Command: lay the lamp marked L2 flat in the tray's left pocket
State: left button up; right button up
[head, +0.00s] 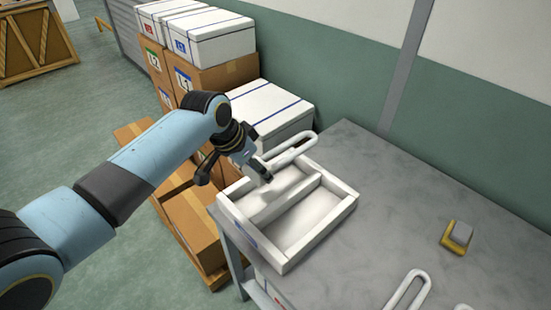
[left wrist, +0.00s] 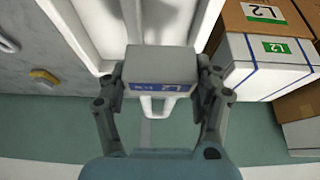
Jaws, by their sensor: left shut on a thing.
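The white tray (head: 318,236) has two pockets split by a divider and sits at the table's left end. The lamp marked L2 (head: 294,149) has a pale block base and a white looped tube. Its blue L2 label shows on the base in the left wrist view (left wrist: 160,72). My left gripper (head: 263,172) is shut on the lamp's base, over the tray's left pocket. The tube points towards the wall, past the tray's far edge. The lamp looks about level; its height above the tray is hard to tell. My right gripper is not in view.
Another white looped tube (head: 408,291) lies at the front of the grey table (head: 385,210). A yellow and grey block (head: 457,237) sits at the right. White boxes (head: 268,108) and cartons (head: 190,225) stand beyond the table's left end. The table's middle is clear.

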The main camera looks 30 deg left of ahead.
aim_at(246, 173)
pick_arm(q)
jog(key=shift+s+a+f, duration=0.2)
jog(key=shift+s+a, duration=0.05)
jog(key=shift+a, duration=0.3)
jog(key=shift+s+a+f, duration=0.2)
jog(key=shift+s+a, duration=0.05)
jog(key=shift+a, duration=0.25)
jog(key=shift+s+a+f, duration=0.15)
jog(key=shift+s, duration=0.1)
jog(key=f+b, duration=0.5)
jog(key=f, duration=0.1)
jog(key=shift+s+b, duration=0.4)
jog(key=shift+f, duration=0.45)
